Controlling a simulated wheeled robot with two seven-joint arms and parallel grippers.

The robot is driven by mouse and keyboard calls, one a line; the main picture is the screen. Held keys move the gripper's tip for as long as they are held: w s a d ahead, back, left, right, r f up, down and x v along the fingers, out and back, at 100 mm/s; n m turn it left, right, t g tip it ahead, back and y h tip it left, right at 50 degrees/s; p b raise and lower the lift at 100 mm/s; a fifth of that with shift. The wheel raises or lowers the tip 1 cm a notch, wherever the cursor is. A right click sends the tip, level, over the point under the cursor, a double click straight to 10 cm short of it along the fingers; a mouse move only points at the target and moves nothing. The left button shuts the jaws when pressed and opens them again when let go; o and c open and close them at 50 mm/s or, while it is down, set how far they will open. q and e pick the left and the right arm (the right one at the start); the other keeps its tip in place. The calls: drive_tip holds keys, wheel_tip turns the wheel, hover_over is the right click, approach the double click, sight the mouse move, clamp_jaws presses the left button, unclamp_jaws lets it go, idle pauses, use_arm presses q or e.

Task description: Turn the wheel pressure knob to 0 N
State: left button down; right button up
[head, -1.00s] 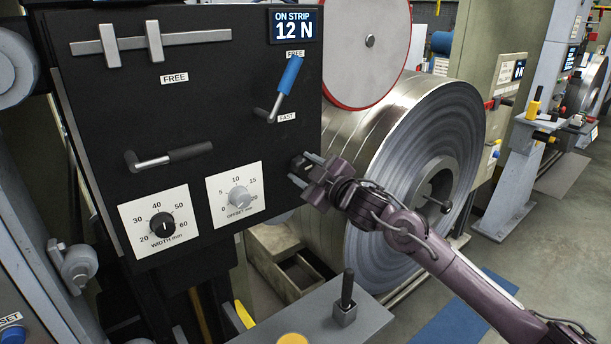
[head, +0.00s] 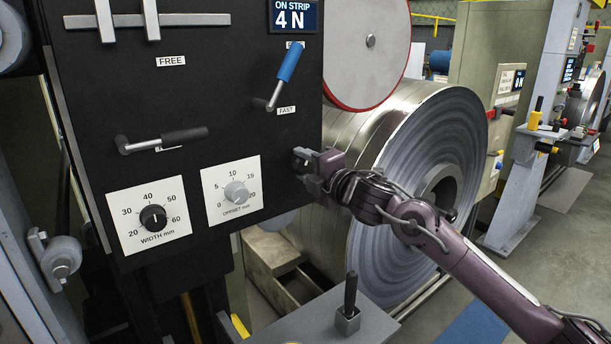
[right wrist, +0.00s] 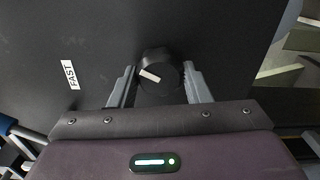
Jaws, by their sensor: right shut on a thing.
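The wheel pressure knob (right wrist: 165,66) is a small black knob with a white pointer mark on the dark panel (head: 230,110). My right gripper (right wrist: 160,80) is shut on it, with one grey finger on each side in the right wrist view. In the head view my right gripper (head: 304,166) is at the panel's right edge and mostly hides the knob. The display (head: 293,17) above reads "ON STRIP 4 N". My left gripper is not in view.
A blue-handled lever (head: 287,68) is above the gripper, beside a FAST label. A white OFFSET dial (head: 235,192) and a black WIDTH dial (head: 153,217) are to the left. A large steel strip coil (head: 390,200) stands right behind my right arm.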

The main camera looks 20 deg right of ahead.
drive_tip(key=shift+f+n+b, duration=0.25)
drive_tip(key=shift+n+b, duration=0.05)
drive_tip(key=shift+n, duration=0.2)
drive_tip(key=n+b, duration=0.1)
drive_tip(key=n, duration=0.1)
drive_tip(key=shift+n+b, duration=0.35)
drive_tip(key=shift+n, duration=0.05)
use_arm(q)
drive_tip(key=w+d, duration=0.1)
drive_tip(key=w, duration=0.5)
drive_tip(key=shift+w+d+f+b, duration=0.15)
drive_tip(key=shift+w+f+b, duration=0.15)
drive_tip(key=shift+b, duration=0.1)
use_arm(e)
drive_tip(key=shift+n, duration=0.7)
drive_tip(key=o, duration=0.9)
drive_tip(key=shift+r, duration=0.1)
drive_tip(key=shift+o, duration=0.4)
